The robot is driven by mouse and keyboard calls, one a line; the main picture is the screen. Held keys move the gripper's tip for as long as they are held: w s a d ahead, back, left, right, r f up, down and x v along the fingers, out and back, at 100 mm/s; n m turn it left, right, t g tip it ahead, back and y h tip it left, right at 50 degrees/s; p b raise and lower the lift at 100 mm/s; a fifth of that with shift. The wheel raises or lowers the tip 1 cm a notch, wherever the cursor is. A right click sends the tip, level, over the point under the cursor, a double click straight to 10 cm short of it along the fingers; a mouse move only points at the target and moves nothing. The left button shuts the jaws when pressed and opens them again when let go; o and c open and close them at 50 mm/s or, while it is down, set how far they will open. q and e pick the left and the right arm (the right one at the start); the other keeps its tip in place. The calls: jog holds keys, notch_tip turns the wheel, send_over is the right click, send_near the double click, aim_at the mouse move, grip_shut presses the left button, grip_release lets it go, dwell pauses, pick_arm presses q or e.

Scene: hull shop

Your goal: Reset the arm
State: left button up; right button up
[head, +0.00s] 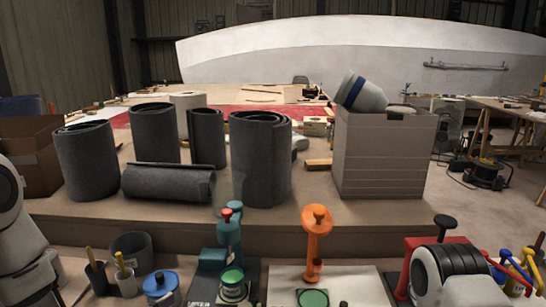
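A white segment of my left arm (12,200) comes in at the left edge, beside the near bench. Its gripper is out of the frame. A white and black segment of my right arm (450,275) shows at the bottom right, over a red stand (408,270). Its gripper cannot be seen either. No object is seen held by either arm.
Several dark grey rolls (261,160) stand on the brown bench, one lying flat (168,182). A grey box (382,150) with a white and blue object (362,93) stands right. An orange stand (317,235), a teal stand (229,245) and pots (161,288) crowd the front.

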pick_arm(q)
jog(key=s+a+f+n+g+y, duration=0.15)
jog(key=s+f+g, duration=0.35)
jog(key=s+f, duration=0.65)
jog(key=s+a+f+n+g+y, duration=0.1)
jog(key=s+f+g+y, duration=0.4)
jog(key=f, duration=1)
jog(key=s+a+f+n+g, duration=0.2)
jog(key=s+a+g, duration=0.1)
jog(key=s, duration=0.7)
notch_tip(320, 180, up, 12)
jog(key=g+p, duration=0.1)
jog(key=p, duration=1.1)
jog(key=shift+s+p, duration=0.35)
jog(key=shift+s, duration=0.1)
jog(key=shift+r+n+y, duration=0.15)
jog(key=shift+n+y, duration=0.1)
